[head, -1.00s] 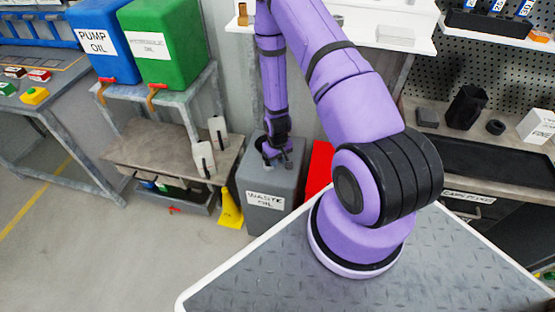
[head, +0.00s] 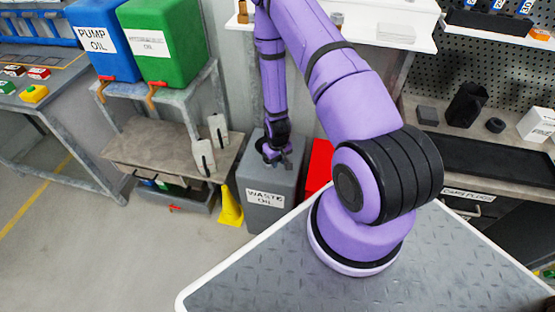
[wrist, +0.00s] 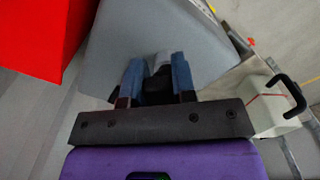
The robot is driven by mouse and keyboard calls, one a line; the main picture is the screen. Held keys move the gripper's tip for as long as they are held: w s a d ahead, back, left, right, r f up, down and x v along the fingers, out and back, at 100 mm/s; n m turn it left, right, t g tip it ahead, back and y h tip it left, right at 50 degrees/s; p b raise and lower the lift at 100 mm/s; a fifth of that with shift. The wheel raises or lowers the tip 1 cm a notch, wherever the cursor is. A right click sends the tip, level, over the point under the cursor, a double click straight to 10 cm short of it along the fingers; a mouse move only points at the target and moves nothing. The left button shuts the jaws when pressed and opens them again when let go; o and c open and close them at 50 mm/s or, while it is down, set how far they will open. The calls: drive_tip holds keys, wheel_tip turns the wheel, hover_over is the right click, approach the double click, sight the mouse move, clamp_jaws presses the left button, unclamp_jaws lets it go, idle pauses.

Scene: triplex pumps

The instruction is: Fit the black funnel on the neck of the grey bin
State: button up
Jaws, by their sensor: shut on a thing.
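The grey bin (head: 265,212), labelled "WASTE OIL", stands on the floor behind my platform. My gripper (head: 275,160) is over the top of this bin. In the wrist view my gripper (wrist: 157,70) has its two blue fingers on either side of a dark piece, the black funnel (wrist: 157,90), and is shut on it. Much of the funnel is hidden by the fingers and the gripper body. The grey bin's top (wrist: 215,50) fills the view beyond the fingers. A pale round part shows just past the fingertips; I cannot tell whether the funnel touches the neck.
A red container (head: 319,168) stands close to the bin's right. A yellow object (head: 230,208) stands at its left. A low bench (head: 150,150) with two pale jugs (head: 203,158) is further left. Blue (head: 103,45) and green (head: 165,50) oil tanks stand behind. Floor at front left is clear.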

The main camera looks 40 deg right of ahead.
drive_tip(key=shift+f, duration=1)
drive_tip(key=o, duration=1)
wheel_tip(320, 180, up, 11)
drive_tip(key=shift+f, duration=0.15)
idle(0.4)
